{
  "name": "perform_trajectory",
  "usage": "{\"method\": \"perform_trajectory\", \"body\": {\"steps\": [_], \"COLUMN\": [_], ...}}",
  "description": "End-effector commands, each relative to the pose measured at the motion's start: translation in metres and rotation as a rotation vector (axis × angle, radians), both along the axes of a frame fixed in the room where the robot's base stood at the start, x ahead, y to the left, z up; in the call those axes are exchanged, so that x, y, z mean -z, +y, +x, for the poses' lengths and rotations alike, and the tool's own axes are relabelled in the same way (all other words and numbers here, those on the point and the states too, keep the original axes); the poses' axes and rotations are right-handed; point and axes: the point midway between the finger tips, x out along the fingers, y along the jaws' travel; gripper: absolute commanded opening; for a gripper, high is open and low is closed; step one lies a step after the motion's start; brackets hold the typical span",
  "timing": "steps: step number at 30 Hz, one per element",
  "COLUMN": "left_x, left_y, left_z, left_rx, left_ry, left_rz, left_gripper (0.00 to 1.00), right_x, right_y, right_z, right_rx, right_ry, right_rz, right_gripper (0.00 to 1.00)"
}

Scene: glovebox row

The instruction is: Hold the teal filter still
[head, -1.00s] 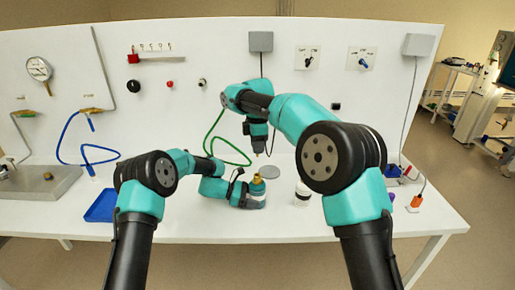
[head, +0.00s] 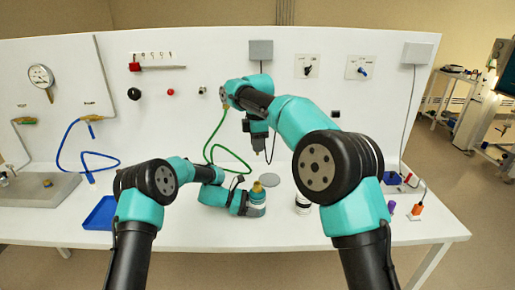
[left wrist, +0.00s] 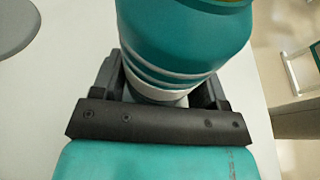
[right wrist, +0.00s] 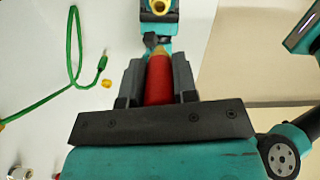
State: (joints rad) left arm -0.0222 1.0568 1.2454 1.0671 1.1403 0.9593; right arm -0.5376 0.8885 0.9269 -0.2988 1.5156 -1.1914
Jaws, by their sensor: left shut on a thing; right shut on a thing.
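The teal filter (head: 257,203) stands on the white bench near the middle, with a brass-coloured top and a white band low down. My left gripper (head: 243,203) is shut around the filter's lower part from the left. In the left wrist view the filter (left wrist: 185,45) is between the fingers and its top is cut off. My right gripper (head: 267,146) is above the filter, pointing down. In the right wrist view it is shut on a red cylinder (right wrist: 158,82) with a brass tip. The filter's brass top (right wrist: 160,7) shows beyond that tip, apart from it.
A grey disc (head: 263,180) lies behind the filter. A green hose (head: 208,143) loops at the back, and a blue tray (head: 100,213) lies at left. Orange (head: 417,209) and purple (head: 391,206) pieces sit at right.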

Motion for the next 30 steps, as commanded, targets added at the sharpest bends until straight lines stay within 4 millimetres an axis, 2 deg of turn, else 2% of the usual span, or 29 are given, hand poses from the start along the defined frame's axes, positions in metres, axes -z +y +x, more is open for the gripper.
{"method": "perform_trajectory", "body": {"steps": [15,23,24,30], "left_x": [0.000,0.000,0.000,0.000], "left_y": [0.000,0.000,0.000,0.000], "left_z": [0.000,0.000,0.000,0.000], "left_rx": [0.000,0.000,0.000,0.000], "left_ry": [0.000,0.000,0.000,0.000], "left_rz": [0.000,0.000,0.000,0.000], "left_gripper": [0.54,0.54,0.68,0.87], "right_x": [-0.031,-0.032,-0.032,-0.032], "right_y": [0.000,0.000,0.000,0.000], "right_z": [0.000,0.000,0.000,0.000], "right_rx": [0.000,0.000,0.000,0.000], "right_ry": [-0.001,0.000,0.000,0.000], "right_rz": [0.000,0.000,0.000,0.000], "right_gripper": [0.00,0.00,0.00,0.00]}}
